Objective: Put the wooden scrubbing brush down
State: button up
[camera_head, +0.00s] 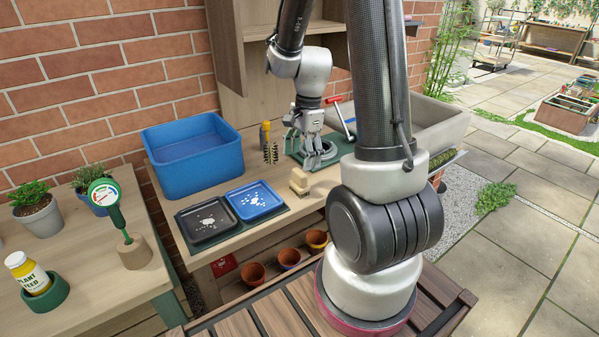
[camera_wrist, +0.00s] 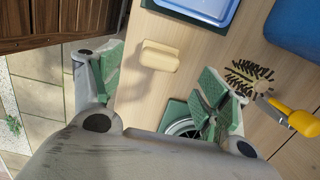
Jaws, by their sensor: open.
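The wooden scrubbing brush (camera_head: 299,180) is a small pale block resting on the wooden bench top, just right of the blue tray. In the wrist view the brush (camera_wrist: 160,56) lies on bare wood, apart from both fingers, with its bristles not visible. My gripper (camera_head: 316,155) is above the bench, a little behind and right of the brush in the head view. In the wrist view my gripper (camera_wrist: 160,92) has its green-padded fingers spread wide with nothing held between them.
A black tray (camera_head: 190,233) and a blue tray (camera_head: 236,211) with pale bits lie left of the brush. A blue tub (camera_head: 150,165) stands behind them. A yellow-handled bristle brush (camera_head: 265,133) stands near a green mat (camera_head: 290,140). A stone trough (camera_head: 440,127) is at right.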

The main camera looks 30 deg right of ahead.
notch_tip(320, 180, up, 2)
jog(key=shift+d, duration=0.1)
jog(key=s+a+r+n+t, duration=0.2)
jog(key=s+r+n, duration=0.6)
jog(key=s+a+r+n+t+h, duration=0.1)
jog(key=s+a+r+n+t, duration=0.1)
jog(key=s+r+n, duration=0.6)
jog(key=shift+s+r+n, duration=0.3)
jog(key=shift+r+n, duration=0.25)
jog(key=shift+n, duration=0.25)
